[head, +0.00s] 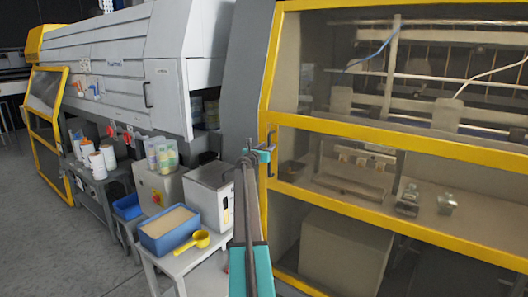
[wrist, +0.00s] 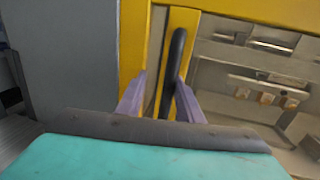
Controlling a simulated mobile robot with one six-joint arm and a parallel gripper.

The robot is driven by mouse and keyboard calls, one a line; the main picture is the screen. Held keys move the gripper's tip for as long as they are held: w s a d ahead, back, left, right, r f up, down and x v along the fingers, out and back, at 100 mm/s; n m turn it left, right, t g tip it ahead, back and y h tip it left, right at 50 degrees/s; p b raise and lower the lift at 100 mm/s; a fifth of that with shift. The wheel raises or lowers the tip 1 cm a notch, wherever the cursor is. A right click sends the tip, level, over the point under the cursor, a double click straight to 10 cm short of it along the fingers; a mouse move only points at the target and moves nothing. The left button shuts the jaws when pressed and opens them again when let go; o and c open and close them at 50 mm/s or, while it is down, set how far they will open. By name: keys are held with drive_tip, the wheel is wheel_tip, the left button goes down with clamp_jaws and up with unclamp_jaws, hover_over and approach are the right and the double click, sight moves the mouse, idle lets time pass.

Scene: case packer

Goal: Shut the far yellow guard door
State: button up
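A yellow-framed guard door with clear panels (head: 400,146) fills the right of the head view, with a black upright bar handle (head: 270,137) on its left edge. The handle also shows close up in the wrist view (wrist: 176,62). My gripper (head: 258,153) is at this handle. In the wrist view its two purple fingers (wrist: 160,100) stand apart, one on each side of the handle's lower part, the right one closer; contact is unclear. Another yellow-framed door (head: 64,167) stands at the far left end of the machine, seemingly swung outward. I cannot tell whether the near door is fully shut.
A small table left of my arm holds a blue tray of tan material (head: 168,230), a yellow scoop (head: 201,239) and a white box (head: 209,193). Open grey floor (head: 30,220) lies at the left.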

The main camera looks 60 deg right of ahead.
drive_tip(key=shift+s+a, duration=0.1)
drive_tip(key=shift+a, duration=0.1)
drive_tip(key=s+a+b, duration=0.1)
drive_tip(key=a+b, duration=0.3)
drive_tip(key=a, duration=0.9)
drive_tip(key=shift+a, duration=0.25)
drive_tip(key=shift+a, duration=0.1)
idle(0.6)
